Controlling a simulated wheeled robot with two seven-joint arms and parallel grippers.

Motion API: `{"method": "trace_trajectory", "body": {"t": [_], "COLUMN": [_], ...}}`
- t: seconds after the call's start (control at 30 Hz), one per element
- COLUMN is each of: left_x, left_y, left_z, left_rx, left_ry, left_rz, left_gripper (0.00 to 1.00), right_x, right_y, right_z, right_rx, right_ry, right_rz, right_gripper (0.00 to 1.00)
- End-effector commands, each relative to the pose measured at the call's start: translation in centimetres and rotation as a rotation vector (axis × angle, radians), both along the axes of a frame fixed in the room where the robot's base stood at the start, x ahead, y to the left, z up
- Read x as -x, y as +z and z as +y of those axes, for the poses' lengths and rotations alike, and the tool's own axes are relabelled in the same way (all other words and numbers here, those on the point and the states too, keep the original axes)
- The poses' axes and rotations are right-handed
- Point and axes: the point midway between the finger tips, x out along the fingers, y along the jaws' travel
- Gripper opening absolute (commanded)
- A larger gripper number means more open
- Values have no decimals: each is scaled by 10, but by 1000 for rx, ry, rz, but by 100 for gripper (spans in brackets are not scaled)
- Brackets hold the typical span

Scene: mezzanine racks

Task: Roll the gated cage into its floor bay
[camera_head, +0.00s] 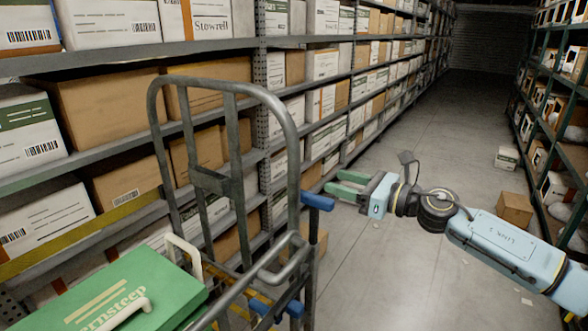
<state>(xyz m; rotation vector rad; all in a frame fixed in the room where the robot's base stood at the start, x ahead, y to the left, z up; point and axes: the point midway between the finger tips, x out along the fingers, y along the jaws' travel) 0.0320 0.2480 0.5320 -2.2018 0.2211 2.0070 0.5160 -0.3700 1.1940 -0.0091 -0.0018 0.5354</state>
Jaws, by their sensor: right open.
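The cage (284,116) stands at centre left, close in front of me. It shows as an upright grey tube frame with cross bars, a lower tube rail and blue grips (318,201). Its lower part and wheels are out of view. My right gripper (339,184) is open and empty, just right of the upper blue grip. Its green fingers point left toward the cage frame; whether they touch it I cannot tell. My left gripper is not in view. I cannot make out a marked floor bay.
A green case (120,290) with white handles is at lower left. A long rack (230,43) full of boxes runs along the left, behind the cage. Another rack (549,95) lines the right, with a brown carton (515,209) and white box (507,158) on the floor.

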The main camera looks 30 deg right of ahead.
Motion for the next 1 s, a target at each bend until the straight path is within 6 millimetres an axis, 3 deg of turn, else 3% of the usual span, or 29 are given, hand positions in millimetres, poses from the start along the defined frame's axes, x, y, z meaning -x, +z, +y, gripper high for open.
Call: {"method": "trace_trajectory", "body": {"t": [0.37,0.7,1.0], "left_x": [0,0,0], "left_y": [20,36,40], "left_z": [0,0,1], "left_rx": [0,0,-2], "left_ry": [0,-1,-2], "left_rz": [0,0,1], "left_gripper": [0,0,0], "right_x": [-41,-89,-110], "right_y": [4,3,0], "right_z": [23,52,64], "right_rx": [-9,-10,-9], "right_ry": [-3,-3,-3], "right_rz": [0,1,4], "right_gripper": [49,49,49]}}
